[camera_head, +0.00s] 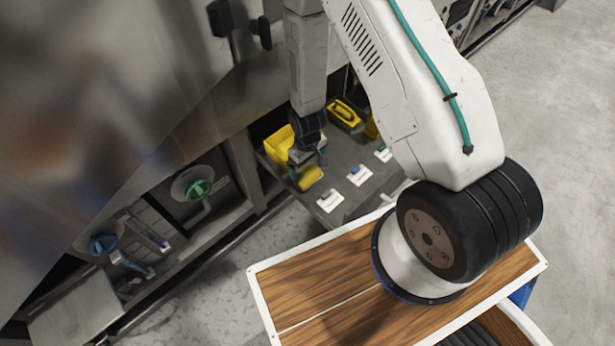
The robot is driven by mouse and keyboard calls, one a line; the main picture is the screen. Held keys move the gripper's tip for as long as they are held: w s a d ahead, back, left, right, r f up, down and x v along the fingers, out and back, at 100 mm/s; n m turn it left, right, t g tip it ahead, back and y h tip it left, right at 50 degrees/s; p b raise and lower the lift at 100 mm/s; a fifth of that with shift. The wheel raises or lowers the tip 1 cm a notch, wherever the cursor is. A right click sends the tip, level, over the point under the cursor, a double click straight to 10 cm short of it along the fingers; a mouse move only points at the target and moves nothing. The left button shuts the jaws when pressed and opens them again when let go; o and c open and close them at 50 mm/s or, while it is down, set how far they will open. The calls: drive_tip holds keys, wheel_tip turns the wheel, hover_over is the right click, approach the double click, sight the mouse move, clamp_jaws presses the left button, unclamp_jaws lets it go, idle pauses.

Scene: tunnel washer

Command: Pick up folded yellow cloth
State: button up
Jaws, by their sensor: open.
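The folded yellow cloth (312,179) lies on a grey shelf (338,165), near its front left edge. My gripper (306,167) points down right over the cloth, with its teal-tipped fingers apart. The jaws hide the cloth's back part. I cannot tell from this view whether the fingers touch the cloth or are just above it.
A yellow bin (277,146) stands close behind my gripper. A yellow item with a dark middle (345,112) lies farther back. Small white pads (330,201) lie to the right of the cloth. A steel machine wall (120,110) rises on the left.

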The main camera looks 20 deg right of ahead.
sight(308, 175)
wheel_tip(308, 175, down, 5)
drive_tip(key=shift+s+f, duration=0.1)
drive_tip(key=shift+c, duration=0.3)
drive_tip(key=c, duration=0.7)
drive_tip(key=shift+c, duration=0.2)
drive_tip(key=w+d+r+m, duration=0.1)
drive_tip(key=w+r, duration=0.4)
drive_tip(key=r, duration=0.7)
drive_tip(key=w+d+r+m, duration=0.2)
drive_tip(key=w+r, duration=0.3)
drive_tip(key=r, duration=0.7)
drive_tip(key=shift+r+m, duration=0.3)
drive_tip(key=shift+r, duration=0.1)
